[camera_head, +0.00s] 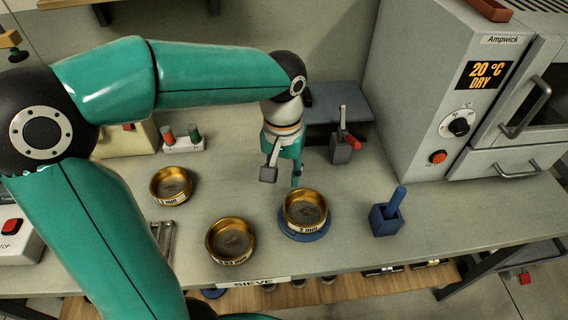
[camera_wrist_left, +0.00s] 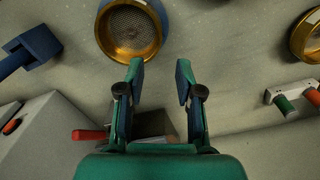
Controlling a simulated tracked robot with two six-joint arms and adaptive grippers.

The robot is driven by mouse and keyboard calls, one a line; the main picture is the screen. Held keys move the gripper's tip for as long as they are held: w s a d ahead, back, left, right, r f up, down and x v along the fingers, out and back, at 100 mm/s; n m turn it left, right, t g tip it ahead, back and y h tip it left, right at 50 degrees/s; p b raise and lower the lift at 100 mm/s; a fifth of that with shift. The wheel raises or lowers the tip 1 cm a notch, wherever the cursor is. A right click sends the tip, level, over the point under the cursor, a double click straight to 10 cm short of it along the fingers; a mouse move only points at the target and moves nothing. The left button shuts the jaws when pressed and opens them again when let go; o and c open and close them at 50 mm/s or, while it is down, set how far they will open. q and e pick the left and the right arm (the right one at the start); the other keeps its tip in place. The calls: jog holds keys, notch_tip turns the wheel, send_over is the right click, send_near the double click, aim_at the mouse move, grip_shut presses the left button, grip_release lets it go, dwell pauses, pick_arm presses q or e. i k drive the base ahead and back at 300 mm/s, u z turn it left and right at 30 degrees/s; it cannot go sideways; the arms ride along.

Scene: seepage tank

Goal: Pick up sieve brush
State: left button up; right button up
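What looks like the sieve brush is a blue handle (camera_head: 396,198) standing tilted in a small blue holder (camera_head: 385,221) on the right of the bench. Its bristles are hidden. In the left wrist view the handle (camera_wrist_left: 12,64) and holder (camera_wrist_left: 40,43) show at the upper left. My left gripper (camera_head: 282,174) points down above the bench, behind the 2 mm sieve and well to the left of the brush. Its fingers (camera_wrist_left: 160,74) are apart with nothing between them. My right gripper is not in view.
The brass 2 mm sieve (camera_head: 306,196) rests on a blue round base (camera_head: 304,236). Two more brass sieves (camera_head: 212,242) (camera_head: 154,184) stand left. Bench around the holder is clear.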

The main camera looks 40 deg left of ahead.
aim_at(396, 198)
jog(key=k, duration=0.95)
